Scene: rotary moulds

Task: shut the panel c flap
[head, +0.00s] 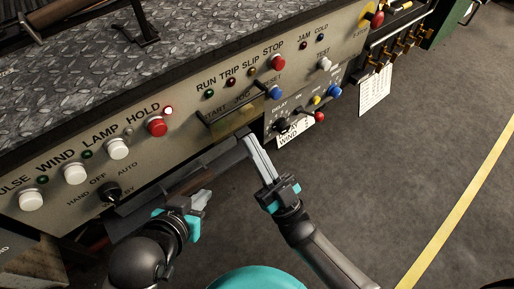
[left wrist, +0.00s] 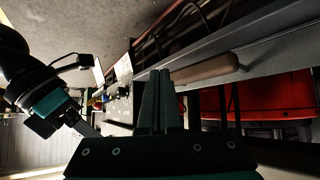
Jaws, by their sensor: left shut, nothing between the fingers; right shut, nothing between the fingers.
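A grey flap (head: 165,187) hangs out below the cream control panel (head: 60,150), tilted outward. No label that marks it as panel c is legible. A brown rounded handle bar (left wrist: 208,70) runs beside a grey edge in the left wrist view. My left gripper (head: 204,197) is shut and empty, just in front of the flap's lower side; its fingers (left wrist: 160,100) also show in the left wrist view. My right gripper (head: 248,143) is shut and empty, its long fingers pointing up at the flap's right end. I cannot tell whether it touches.
A dark-framed cover (head: 236,112) sits over the start and jog area. Red (head: 157,127) and white (head: 118,149) buttons and a black selector knob (head: 109,192) stand out from the panel. A white tag (head: 296,133) hangs right of my right gripper. Floor at right is clear.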

